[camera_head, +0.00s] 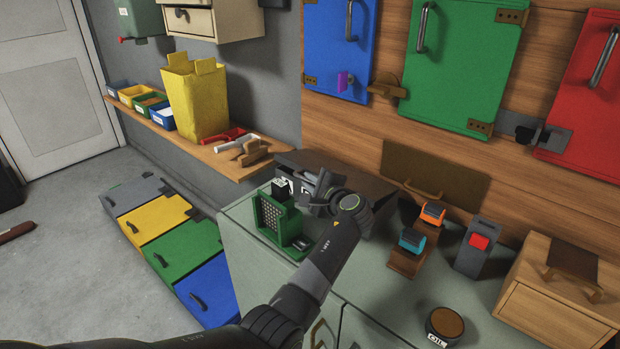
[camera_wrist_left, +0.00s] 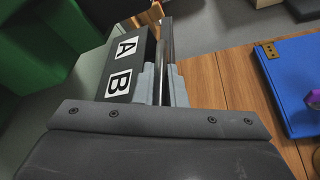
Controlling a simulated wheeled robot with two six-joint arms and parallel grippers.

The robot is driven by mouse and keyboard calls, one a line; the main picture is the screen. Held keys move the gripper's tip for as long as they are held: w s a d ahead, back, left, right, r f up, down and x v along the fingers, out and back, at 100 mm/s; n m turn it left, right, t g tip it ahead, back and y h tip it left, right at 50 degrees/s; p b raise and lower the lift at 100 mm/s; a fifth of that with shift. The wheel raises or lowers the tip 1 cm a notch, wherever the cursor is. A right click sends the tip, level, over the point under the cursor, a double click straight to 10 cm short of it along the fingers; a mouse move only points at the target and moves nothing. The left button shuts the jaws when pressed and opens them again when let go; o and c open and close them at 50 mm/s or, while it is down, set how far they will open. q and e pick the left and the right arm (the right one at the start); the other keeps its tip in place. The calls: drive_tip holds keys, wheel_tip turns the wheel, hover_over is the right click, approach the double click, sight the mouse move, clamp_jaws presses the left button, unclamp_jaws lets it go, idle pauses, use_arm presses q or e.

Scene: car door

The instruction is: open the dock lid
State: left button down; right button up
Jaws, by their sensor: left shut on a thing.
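A dark box (camera_head: 352,168) with a flat lid stands at the back of the grey-green counter, against the wall; I take it for the dock. White labels marked A and B show on its dark front (camera_wrist_left: 126,68) in the left wrist view. My left gripper (camera_head: 318,187) is at this front. In the left wrist view its fingers (camera_wrist_left: 163,82) are shut on a thin dark bar (camera_wrist_left: 167,45) beside the labels. Whether this bar is the lid's handle or edge I cannot tell. The lid looks down. My right gripper is not in view.
A green perforated holder (camera_head: 272,222) stands just left of my left gripper. Right of my arm stand a wooden stand with orange and teal pieces (camera_head: 412,240), a grey block with a red button (camera_head: 477,243), an oil tin (camera_head: 445,325) and a wooden box (camera_head: 560,290).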

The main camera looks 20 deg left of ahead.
use_arm(q)
wheel_tip(320, 180, up, 6)
drive_tip(key=w+m+g+p, duration=0.1)
drive_tip(key=w+p, duration=0.1)
drive_tip(key=p, duration=0.3)
drive_tip(key=shift+w+d+m, duration=0.2)
drive_tip(key=shift+d+m, duration=0.2)
drive_tip(key=c, duration=1.5)
unclamp_jaws()
